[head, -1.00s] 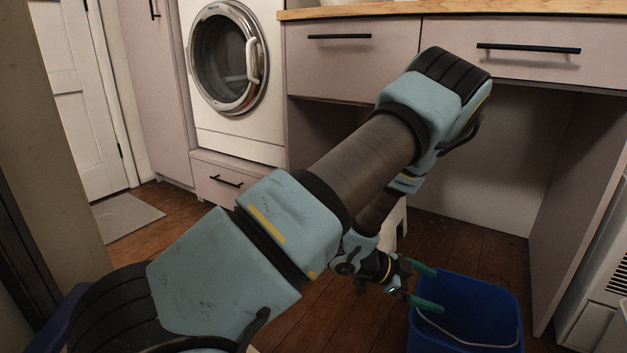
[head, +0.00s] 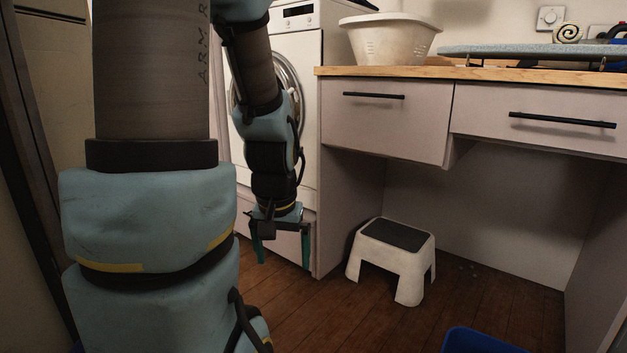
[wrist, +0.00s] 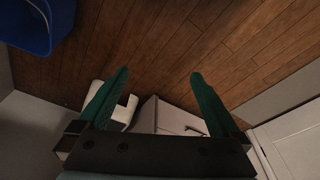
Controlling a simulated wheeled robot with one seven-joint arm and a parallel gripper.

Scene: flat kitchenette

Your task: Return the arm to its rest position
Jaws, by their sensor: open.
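My arm rises at the left of the head view and bends over, so that my gripper (head: 281,252) hangs pointing down in front of the washing machine (head: 297,100). The two green fingers are apart with nothing between them. In the wrist view my gripper (wrist: 158,85) also shows open and empty above the wooden floor (wrist: 150,45).
A white step stool (head: 393,262) with a dark top stands under the counter (head: 480,75). A blue bucket (head: 480,341) is at the bottom edge; it also shows in the wrist view (wrist: 38,30). A white basin (head: 388,40) and an ironing board (head: 530,50) are on the counter.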

